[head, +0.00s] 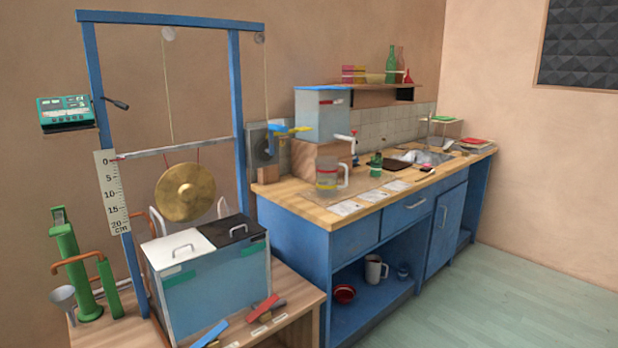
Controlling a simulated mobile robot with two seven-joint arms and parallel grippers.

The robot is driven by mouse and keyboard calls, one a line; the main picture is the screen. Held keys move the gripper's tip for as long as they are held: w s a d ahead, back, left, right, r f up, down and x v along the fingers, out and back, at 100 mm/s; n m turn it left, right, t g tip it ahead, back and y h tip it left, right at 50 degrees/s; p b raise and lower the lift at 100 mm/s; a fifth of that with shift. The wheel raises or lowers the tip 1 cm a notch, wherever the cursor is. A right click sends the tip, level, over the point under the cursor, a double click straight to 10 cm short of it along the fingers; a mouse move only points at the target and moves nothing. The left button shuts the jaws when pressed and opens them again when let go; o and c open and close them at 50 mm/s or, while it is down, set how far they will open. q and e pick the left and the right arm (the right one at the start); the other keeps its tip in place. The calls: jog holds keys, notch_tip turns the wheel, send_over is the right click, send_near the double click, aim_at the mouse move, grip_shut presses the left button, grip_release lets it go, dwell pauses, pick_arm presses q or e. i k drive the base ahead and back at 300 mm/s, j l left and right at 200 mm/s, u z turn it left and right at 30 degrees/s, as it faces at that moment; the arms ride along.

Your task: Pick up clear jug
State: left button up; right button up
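The clear jug (327,179) stands upright near the left end of the wooden counter (300,200). It is see-through, with a pale handle on its right side and coloured bands around it. It stands in front of the wooden block under a pale blue tank (322,115). Neither of my grippers shows in the head view.
White papers (345,208) lie at the counter's front edge, right of the jug. A small green item (375,165) and a dark board (397,165) are further right. A blue frame with a gong (185,192) and a lidded tank (205,290) stand at left. The floor at right is clear.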

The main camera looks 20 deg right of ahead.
aim_at(326, 167)
jog(key=i+l+u, duration=0.1)
jog(key=l, duration=0.25)
jog(key=i+l+u, duration=0.15)
jog(key=l, duration=0.2)
jog(key=i+l+u, duration=0.1)
jog(key=l, duration=0.3)
jog(key=i+l+u, duration=0.1)
jog(key=l, duration=0.3)
jog(key=i+l, duration=0.15)
jog(key=l, duration=0.2)
jog(key=i+l, duration=0.1)
jog(key=l, duration=0.3)
jog(key=i+l, duration=0.15)
jog(key=l, duration=0.2)
jog(key=i+l, duration=0.15)
jog(key=l, duration=0.25)
jog(key=i+l+u, duration=0.1)
jog(key=l, duration=0.25)
jog(key=i+l, duration=0.15)
jog(key=l, duration=0.25)
